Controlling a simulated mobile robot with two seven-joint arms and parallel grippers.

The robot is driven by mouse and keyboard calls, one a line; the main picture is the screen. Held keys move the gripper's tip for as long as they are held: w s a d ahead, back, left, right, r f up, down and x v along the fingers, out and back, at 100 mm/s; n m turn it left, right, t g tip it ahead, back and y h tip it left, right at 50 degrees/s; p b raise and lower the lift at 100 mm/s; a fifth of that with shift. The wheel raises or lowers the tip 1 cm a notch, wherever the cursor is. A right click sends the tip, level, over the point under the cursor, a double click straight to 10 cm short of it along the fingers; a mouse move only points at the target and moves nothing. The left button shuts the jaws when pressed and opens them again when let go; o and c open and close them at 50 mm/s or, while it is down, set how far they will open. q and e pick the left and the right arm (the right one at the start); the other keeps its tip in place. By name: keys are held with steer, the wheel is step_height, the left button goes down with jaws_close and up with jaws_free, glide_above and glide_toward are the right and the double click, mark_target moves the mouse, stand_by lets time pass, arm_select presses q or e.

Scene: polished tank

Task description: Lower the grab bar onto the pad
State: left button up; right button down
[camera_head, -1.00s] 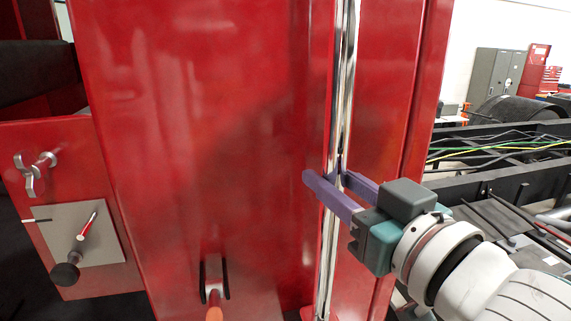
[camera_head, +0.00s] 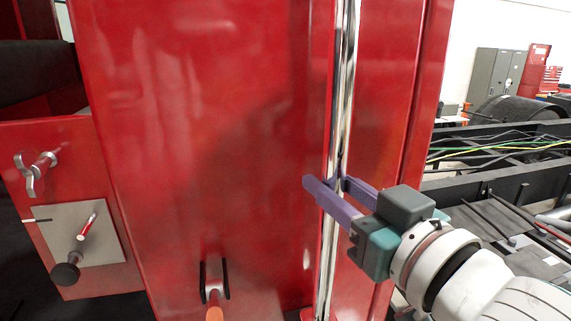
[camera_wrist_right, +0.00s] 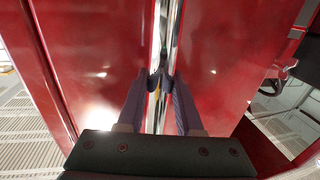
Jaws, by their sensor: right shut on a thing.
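The grab bar is a long, polished chrome upright (camera_head: 349,60) in front of a red panel. It also shows in the right wrist view (camera_wrist_right: 172,35). My right gripper (camera_head: 327,184) reaches in from the right, its two purple fingers on either side of the bar. In the wrist view the fingertips (camera_wrist_right: 160,78) close on the bar, partly hiding it. I cannot make out the pad. The bar's lower end is near the bottom edge of the head view and is not clear. My left gripper is not in view.
The large red panel (camera_head: 200,130) fills the middle. At left, a red side plate carries a metal latch (camera_head: 33,172) and a grey plate (camera_head: 110,247) with a black knob (camera_head: 66,274). An orange-tipped lever (camera_head: 214,312) sits low. A black frame (camera_head: 500,180) lies right.

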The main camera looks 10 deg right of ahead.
steer(key=c, duration=0.6)
jaws_free()
steer(key=shift+s, duration=0.1)
steer(key=shift+p+v, duration=0.45)
steer(key=shift+v, duration=0.5)
steer(key=shift+p+v, duration=0.7)
steer(key=shift+v, duration=1.8)
